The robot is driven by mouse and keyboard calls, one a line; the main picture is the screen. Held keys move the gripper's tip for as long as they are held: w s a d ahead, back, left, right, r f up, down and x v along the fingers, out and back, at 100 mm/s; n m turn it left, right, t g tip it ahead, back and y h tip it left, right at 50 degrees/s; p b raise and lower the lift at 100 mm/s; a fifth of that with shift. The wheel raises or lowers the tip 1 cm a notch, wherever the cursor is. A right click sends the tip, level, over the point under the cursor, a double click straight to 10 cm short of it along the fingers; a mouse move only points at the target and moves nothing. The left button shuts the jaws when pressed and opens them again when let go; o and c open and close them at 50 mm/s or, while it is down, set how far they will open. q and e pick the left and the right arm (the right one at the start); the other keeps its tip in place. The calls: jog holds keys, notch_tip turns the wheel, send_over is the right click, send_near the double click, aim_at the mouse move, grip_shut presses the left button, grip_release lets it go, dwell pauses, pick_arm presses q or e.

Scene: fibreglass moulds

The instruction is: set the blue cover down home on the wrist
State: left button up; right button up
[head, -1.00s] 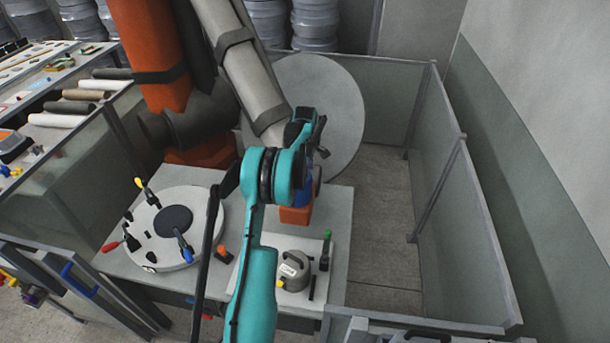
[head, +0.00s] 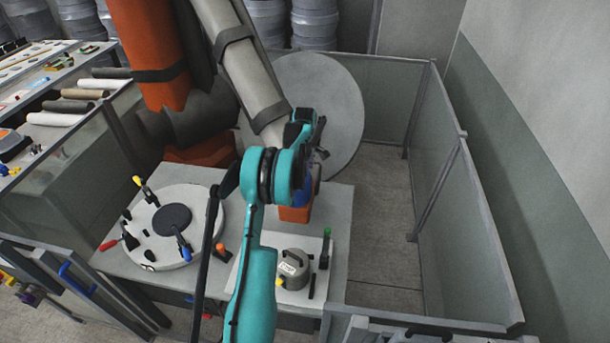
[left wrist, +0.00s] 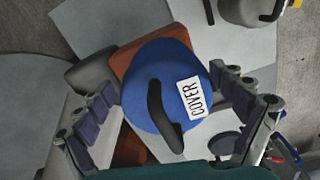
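The blue cover (left wrist: 140,72) has a white "COVER" label and a dark bar handle (left wrist: 160,112). In the left wrist view it lies over an orange-brown block, the wrist (left wrist: 135,50), and hides most of it. Whether it is fully seated I cannot tell. In the head view the orange wrist (head: 295,214) shows below a patch of the blue cover (head: 303,195), partly behind my left arm. My left gripper (left wrist: 168,85) is open, its fingers spread on either side of the cover, the right tips near its edge. The handle is not gripped. My right gripper is out of view.
A large orange and grey robot arm (head: 250,80) stands behind. A round white mould with clamps (head: 200,215) is left; a grey lidded pot (head: 294,268) sits on a white plate in front. A large grey disc (head: 340,100) stands behind; fence panels (head: 465,235) close the right.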

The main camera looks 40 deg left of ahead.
pick_arm(q)
jog(key=shift+a, duration=0.15)
jog(key=shift+r, duration=0.35)
notch_tip(320, 180, up, 11)
jog(key=shift+r, duration=0.15)
